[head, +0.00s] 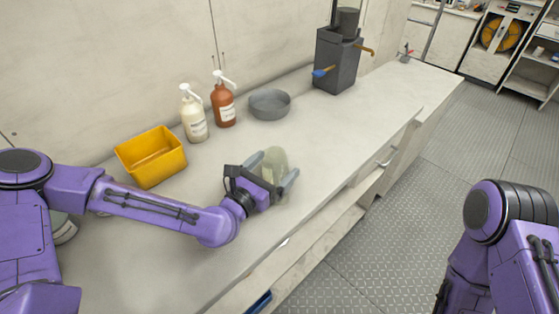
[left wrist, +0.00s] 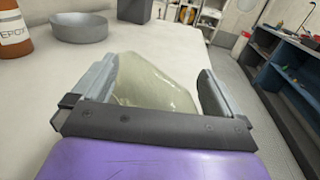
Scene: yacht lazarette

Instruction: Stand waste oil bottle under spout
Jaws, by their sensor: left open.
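My left gripper (head: 273,171) is open, with one finger on each side of the bottle. In the left wrist view the bottle (left wrist: 152,82) sits between the spread fingers, close to the left one, with a gap at the right one; I cannot tell whether the left finger touches. A dark grey tank (head: 338,60) stands farther along the counter, with a brass spout (head: 366,50) and a blue-tipped lever (head: 321,72). My right gripper is not in view.
A yellow bin (head: 151,156), a white pump bottle (head: 194,115), a red-brown pump bottle (head: 223,102) and a grey round bowl (head: 269,104) line the wall side. The counter (head: 345,125) between the bottle and the tank is clear. Its front edge drops to the floor.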

